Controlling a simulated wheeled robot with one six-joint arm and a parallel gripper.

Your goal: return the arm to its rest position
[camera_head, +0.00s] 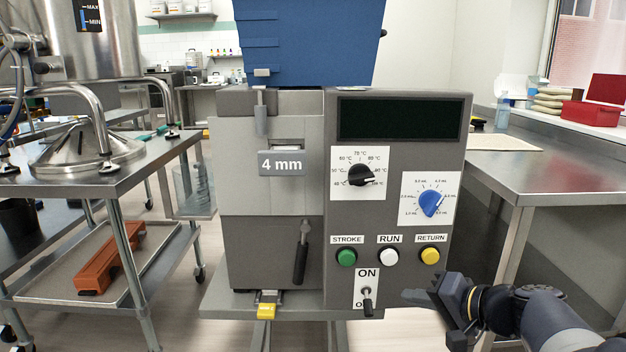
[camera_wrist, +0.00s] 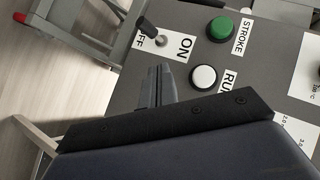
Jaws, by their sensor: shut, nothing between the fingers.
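My gripper (camera_head: 408,297) is at the lower right of the head view, in front of the depositor's lower right corner. Its fingers are together and hold nothing. In the wrist view the closed gripper (camera_wrist: 158,82) shows in front of the control panel, close to the ON/OFF switch (camera_wrist: 148,28) in the picture; I cannot tell if it touches. My arm (camera_head: 545,318) reaches in from the lower right. The depositor (camera_head: 400,260) stands in the middle with a blue hopper (camera_head: 305,40) on top.
The panel carries a green STROKE button (camera_head: 346,257), a white RUN button (camera_head: 389,257), a yellow RETURN button (camera_head: 429,255), a black dial (camera_head: 360,175) and a blue dial (camera_head: 432,204). A steel table (camera_head: 560,172) stands at right, a steel cart (camera_head: 110,180) at left.

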